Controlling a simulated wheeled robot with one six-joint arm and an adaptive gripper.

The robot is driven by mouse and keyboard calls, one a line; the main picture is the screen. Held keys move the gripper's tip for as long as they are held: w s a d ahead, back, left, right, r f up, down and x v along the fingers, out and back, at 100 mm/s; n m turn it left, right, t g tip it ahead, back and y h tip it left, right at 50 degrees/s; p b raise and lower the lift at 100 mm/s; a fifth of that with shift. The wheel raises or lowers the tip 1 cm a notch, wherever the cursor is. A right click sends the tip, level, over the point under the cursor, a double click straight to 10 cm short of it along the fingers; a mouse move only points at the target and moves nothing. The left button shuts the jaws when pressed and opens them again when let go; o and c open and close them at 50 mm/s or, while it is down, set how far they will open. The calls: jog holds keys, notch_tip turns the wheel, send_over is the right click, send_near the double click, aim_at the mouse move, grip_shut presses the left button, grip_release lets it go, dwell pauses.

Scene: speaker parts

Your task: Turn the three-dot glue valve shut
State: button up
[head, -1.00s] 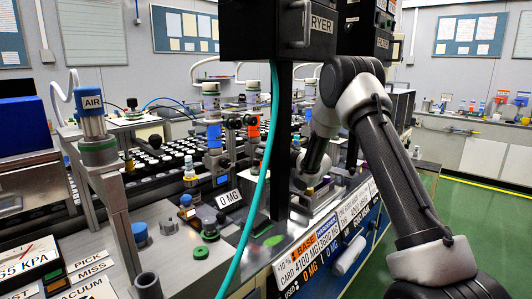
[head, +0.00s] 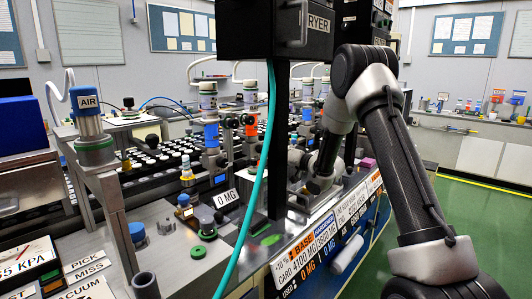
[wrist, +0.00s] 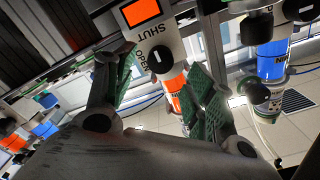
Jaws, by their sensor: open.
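In the wrist view my gripper (wrist: 163,82) is open, with its green-padded fingers spread. A white valve body (wrist: 155,42) with an orange window and the words SHUT and OPEN shows beyond and between the fingers. An orange tube (wrist: 174,84) continues below it, partly behind the right finger; I cannot tell any contact. A second valve with a blue tube (wrist: 272,60) and black knob (wrist: 257,92) stands to the right. I cannot make out which carries three dots. In the head view the orange (head: 251,122) and blue (head: 211,134) tubes stand left of the black post; my fingertips are hidden.
The black post (head: 279,120) and teal hose (head: 258,180) stand in front of my wrist. A 0 MG sign (head: 225,199), an AIR cylinder (head: 88,115) and a tray of vials (head: 150,165) crowd the bench. Green floor (head: 470,220) is clear at right.

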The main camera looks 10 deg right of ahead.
jog(key=v, duration=0.6)
jog(key=shift+d, duration=0.1)
jog(key=s+d+r+g+h, duration=0.3)
jog(key=s+d+r+h, duration=0.8)
jog(key=s, duration=0.3)
jog(key=s+a+f+g, duration=0.1)
jog(key=s+g, duration=0.2)
jog(key=s, duration=1.3)
jog(key=s+a+f+g, duration=0.2)
jog(key=s+g, duration=0.2)
jog(key=s, duration=1.3)
jog(key=shift+n, duration=0.4)
jog(key=shift+d, duration=0.1)
